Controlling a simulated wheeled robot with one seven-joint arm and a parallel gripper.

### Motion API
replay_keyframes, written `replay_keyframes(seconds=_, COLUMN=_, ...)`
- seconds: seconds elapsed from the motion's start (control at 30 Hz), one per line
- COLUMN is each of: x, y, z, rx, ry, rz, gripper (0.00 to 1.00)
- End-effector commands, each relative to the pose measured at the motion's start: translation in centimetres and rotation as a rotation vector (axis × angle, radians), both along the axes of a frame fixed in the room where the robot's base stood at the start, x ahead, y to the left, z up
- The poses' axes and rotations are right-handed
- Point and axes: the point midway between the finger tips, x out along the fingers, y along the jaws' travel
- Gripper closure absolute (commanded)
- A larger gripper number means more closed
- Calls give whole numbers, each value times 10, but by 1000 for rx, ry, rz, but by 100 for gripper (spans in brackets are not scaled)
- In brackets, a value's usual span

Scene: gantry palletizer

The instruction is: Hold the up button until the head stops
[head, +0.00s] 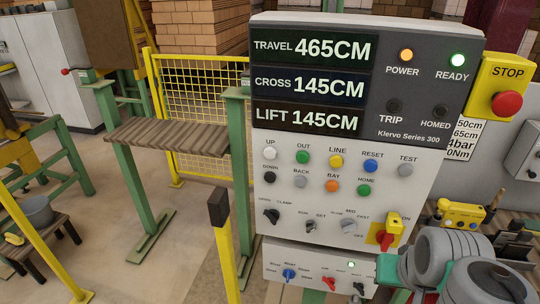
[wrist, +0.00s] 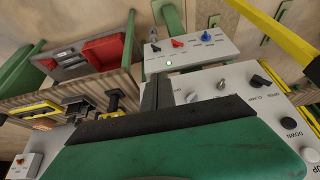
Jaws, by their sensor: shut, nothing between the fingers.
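The white UP button (head: 270,153) is at the top left of the button rows on the control panel (head: 400,165). In the wrist view the UP button (wrist: 311,156) shows at the lower right edge, partly cut off. The black DOWN button (head: 269,178) is just below it. The LIFT display (head: 309,117) reads 145CM. My gripper (wrist: 157,82) is shut and empty, its dark fingers in front of the panel's lower part, apart from the UP button. In the head view my arm is at the lower right. The gantry head is not recognisable in either view.
A yellow STOP box with a red button (head: 507,103) is right of the panel. A red switch (head: 385,238) sits at the panel's lower right. A smaller switch box (head: 310,272) hangs below. A yellow post (head: 226,255) stands at the left. POWER and READY lamps are lit.

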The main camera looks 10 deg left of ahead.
Motion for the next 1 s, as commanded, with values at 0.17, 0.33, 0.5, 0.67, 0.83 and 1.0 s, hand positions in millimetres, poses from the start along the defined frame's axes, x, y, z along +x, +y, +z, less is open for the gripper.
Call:
replay_keyframes(seconds=0.17, x=0, y=0, z=1, rx=0, ry=0, rz=0, gripper=100)
replay_keyframes(seconds=0.33, x=0, y=0, z=1, rx=0, ry=0, rz=0, gripper=100)
replay_keyframes(seconds=0.5, x=-1, y=0, z=-36, rx=1, ry=21, rz=-2, gripper=100)
replay_keyframes(seconds=0.67, x=-3, y=1, z=-70, rx=2, ry=58, rz=-6, gripper=100)
replay_keyframes(seconds=0.83, x=-3, y=1, z=-62, rx=2, ry=53, rz=-6, gripper=100)
replay_keyframes(seconds=1.0, x=-3, y=0, z=-62, rx=2, ry=54, rz=-6, gripper=100)
